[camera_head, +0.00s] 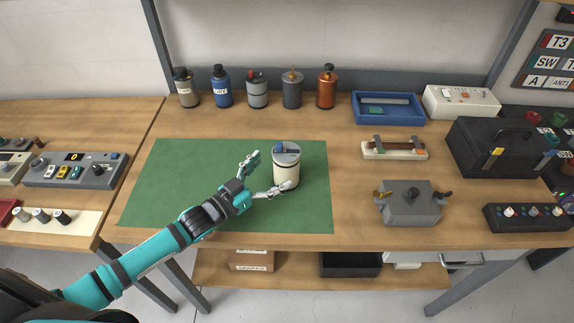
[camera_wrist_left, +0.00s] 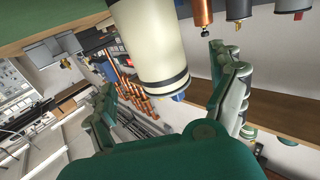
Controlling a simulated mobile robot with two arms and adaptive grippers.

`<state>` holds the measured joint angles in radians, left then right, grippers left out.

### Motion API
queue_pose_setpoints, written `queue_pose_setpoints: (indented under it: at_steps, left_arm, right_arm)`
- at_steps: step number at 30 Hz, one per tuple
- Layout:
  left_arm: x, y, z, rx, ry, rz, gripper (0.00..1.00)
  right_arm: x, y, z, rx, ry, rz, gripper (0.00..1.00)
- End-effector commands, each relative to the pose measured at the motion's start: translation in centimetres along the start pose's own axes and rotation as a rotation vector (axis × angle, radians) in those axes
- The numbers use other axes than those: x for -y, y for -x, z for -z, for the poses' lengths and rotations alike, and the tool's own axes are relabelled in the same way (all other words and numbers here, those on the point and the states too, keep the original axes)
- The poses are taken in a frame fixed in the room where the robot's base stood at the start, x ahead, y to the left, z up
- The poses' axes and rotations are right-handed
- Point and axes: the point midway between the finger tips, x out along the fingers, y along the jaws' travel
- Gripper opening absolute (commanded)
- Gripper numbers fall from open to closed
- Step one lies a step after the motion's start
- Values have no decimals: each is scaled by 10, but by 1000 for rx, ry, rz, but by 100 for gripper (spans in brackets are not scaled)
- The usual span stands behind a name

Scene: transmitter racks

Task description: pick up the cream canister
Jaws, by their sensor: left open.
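The cream canister (camera_head: 286,172) stands upright on the green mat (camera_head: 190,180). It has a grey lid with a blue part on top. My left gripper (camera_head: 270,172) is open, just left of the canister. One finger is at the canister's far left side, and the other reaches across its lower front. In the left wrist view the canister (camera_wrist_left: 152,45) lies ahead between the spread fingers of the gripper (camera_wrist_left: 165,75). I cannot tell whether a finger touches it. My right gripper is not in view.
Several canisters, including a copper one (camera_head: 326,88) and a blue one (camera_head: 221,88), line the back of the bench. A blue tray (camera_head: 388,120), a grey box (camera_head: 408,205) and a black toolbox (camera_head: 490,150) stand to the right. The mat's left part is clear.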

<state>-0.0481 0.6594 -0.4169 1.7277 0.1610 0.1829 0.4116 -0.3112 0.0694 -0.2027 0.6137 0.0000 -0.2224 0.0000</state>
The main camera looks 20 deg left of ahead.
Motion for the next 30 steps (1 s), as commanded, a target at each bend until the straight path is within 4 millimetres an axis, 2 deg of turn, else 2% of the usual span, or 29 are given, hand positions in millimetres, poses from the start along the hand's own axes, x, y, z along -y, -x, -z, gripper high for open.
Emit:
queue_pose_setpoints:
  at_steps: [6,12,16,22,30]
  left_arm:
    - [0,-24,2,-1,2,0,93]
    - [0,-54,1,1,1,0,93]
    - [-1,-60,0,2,1,-1,93]
    - [-1,-60,-1,3,1,-1,93]
    - [-1,-60,-1,2,1,-1,58]
  right_arm:
    - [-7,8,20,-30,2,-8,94]
    - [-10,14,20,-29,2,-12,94]
    - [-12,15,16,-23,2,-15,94]
    - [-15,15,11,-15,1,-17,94]
    - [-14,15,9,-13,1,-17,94]
